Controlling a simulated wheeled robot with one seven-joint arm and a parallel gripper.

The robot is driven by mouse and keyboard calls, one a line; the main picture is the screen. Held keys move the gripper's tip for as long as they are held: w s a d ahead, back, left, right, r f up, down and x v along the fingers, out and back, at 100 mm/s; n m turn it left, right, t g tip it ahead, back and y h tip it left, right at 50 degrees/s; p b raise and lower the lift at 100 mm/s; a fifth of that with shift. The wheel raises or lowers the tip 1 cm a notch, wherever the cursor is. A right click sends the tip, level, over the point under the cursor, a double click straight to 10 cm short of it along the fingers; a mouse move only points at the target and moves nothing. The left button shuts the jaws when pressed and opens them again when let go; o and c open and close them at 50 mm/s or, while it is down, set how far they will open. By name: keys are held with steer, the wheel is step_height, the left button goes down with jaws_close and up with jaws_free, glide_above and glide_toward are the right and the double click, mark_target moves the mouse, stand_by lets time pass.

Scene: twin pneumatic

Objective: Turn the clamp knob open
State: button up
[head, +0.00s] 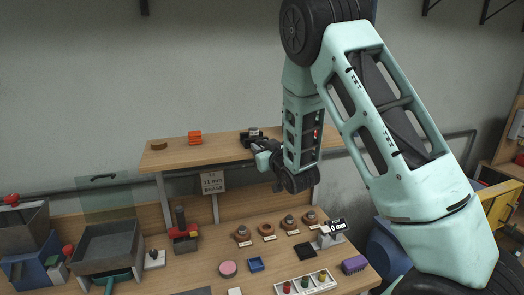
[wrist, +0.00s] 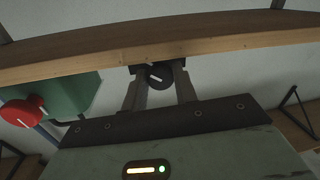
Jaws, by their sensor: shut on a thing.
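A dark round knob (wrist: 159,76) with a white line across its face sits under the edge of the wooden shelf in the wrist view. The white line is tilted. My gripper (wrist: 160,82) has one finger on each side of the knob and is shut on it. In the head view my gripper (head: 257,146) is at the front edge of the raised shelf, beside a dark fitting (head: 251,133). The knob itself cannot be made out there.
In the wrist view a red knob (wrist: 24,111) on a green part is at the left, near my gripper. Below, the bench (head: 205,269) holds several small parts and bins.

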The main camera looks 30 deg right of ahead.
steer(key=shift+n+b, duration=0.6)
steer(key=shift+n, duration=0.4)
steer(key=o, duration=1)
steer(key=shift+c, duration=0.2)
